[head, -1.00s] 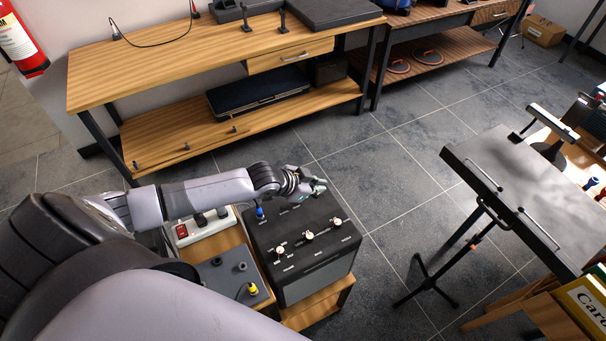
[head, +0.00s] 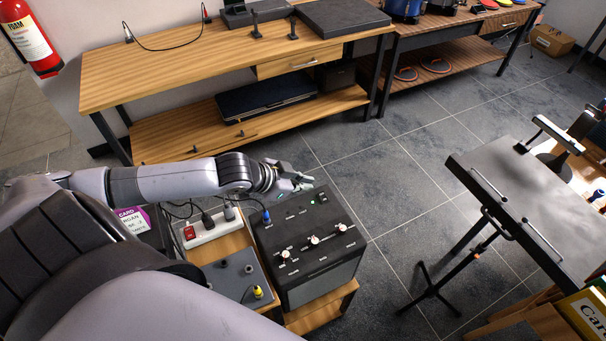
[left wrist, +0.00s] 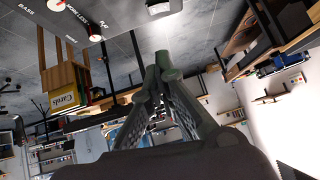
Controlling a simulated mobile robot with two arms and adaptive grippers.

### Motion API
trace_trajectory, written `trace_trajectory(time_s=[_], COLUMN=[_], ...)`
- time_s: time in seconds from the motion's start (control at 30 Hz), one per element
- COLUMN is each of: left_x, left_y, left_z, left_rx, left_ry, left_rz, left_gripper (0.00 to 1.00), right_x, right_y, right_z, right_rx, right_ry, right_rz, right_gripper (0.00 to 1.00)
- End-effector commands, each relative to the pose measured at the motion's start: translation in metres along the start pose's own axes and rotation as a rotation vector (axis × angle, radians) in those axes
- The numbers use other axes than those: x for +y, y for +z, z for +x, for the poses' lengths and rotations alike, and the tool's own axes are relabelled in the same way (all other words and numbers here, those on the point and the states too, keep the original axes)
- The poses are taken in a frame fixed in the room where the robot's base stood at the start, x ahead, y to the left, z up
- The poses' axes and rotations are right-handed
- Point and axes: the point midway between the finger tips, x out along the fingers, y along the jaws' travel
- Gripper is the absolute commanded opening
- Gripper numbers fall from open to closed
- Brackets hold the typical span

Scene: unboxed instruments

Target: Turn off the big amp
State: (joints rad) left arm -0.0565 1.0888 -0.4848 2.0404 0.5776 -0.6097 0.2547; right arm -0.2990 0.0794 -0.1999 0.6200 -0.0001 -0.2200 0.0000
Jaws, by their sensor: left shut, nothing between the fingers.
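The big amp (head: 315,270) is a black box on a low wooden stand, with white-topped knobs and labels on its upper panel. A small switch and a green light (head: 313,202) show near its far right corner. My left gripper (head: 303,177) is shut and empty, just beyond the amp's far edge and above it; I cannot tell how high. In the left wrist view, the shut fingers (left wrist: 166,73) point up the picture, and part of the amp's panel (left wrist: 40,28) with knobs shows at upper left. My right gripper is not in view.
A power strip (head: 209,232) with a red switch and plugs, and a grey pedal box (head: 235,272) with a yellow plug, sit left of the amp. A blue plug (head: 266,216) stands in its panel. A music stand (head: 530,195) is at right. Floor between is clear.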

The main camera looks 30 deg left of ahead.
Motion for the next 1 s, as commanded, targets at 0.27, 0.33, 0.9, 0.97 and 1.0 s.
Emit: trace_trajectory(time_s=[0.27,0.33,0.9,0.97,1.0], left_x=[-0.005,-0.011,-0.015,-0.015,-0.015], left_y=[0.001,0.0,-0.005,-0.005,-0.005], left_z=[0.001,0.0,0.019,0.03,0.038], left_rx=[0.0,-0.001,0.002,0.002,0.002], left_ry=[-0.003,-0.004,-0.002,-0.001,-0.002], left_rz=[0.002,0.002,-0.004,-0.005,-0.006], left_gripper=[0.0,0.0,0.0,0.0,0.0], right_x=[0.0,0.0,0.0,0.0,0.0], right_y=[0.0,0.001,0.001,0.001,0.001], right_z=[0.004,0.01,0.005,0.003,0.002], right_rx=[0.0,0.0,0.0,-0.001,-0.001], right_ry=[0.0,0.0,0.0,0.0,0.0], right_rz=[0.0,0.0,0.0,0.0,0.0], right_gripper=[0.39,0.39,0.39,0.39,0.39])
